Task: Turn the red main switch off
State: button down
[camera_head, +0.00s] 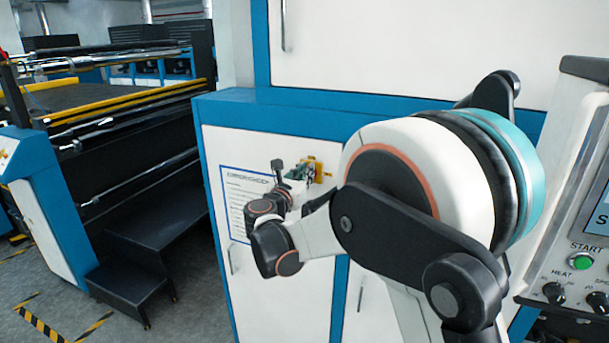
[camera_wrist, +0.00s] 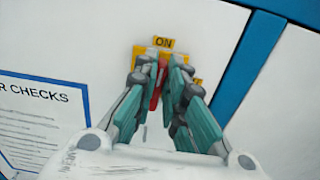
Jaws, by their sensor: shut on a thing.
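The red main switch (camera_wrist: 156,88) shows in the wrist view as a red handle between my fingers, roughly upright in the picture. It sits on a yellow plate (camera_wrist: 142,51) with an "ON" label (camera_wrist: 164,43) above it. My gripper (camera_wrist: 162,65) is shut on the handle, and its teal fingers hide much of it. A second yellow bit at the right is mostly hidden behind a finger. In the head view the yellow plate (camera_head: 319,168) is on the white cabinet front, with my gripper (camera_head: 304,173) at it; the red handle cannot be made out there.
A checks notice (camera_wrist: 40,118) with a blue border is left of the switch. A blue cabinet edge (camera_wrist: 250,65) runs at the right. In the head view a control panel (camera_head: 580,225) with a green start button stands close right of my arm. Black steps (camera_head: 135,265) are at the left.

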jog(key=m+b, duration=0.2)
jog(key=m, duration=0.3)
jog(key=d+f+m+b, duration=0.1)
jog(key=m+b, duration=0.1)
jog(key=m, duration=0.4)
jog(key=f+m+b, duration=0.1)
jog(key=m+b, duration=0.2)
jog(key=m, duration=0.3)
jog(key=shift+s+d, duration=0.35)
jog(key=shift+d, duration=0.05)
jog(key=shift+m, duration=0.4)
jog(key=c, duration=1.7)
grip_release()
jog(key=shift+o, duration=0.2)
jog(key=shift+s+a, duration=0.1)
jog(key=v, duration=1.1)
jog(key=shift+s, duration=0.4)
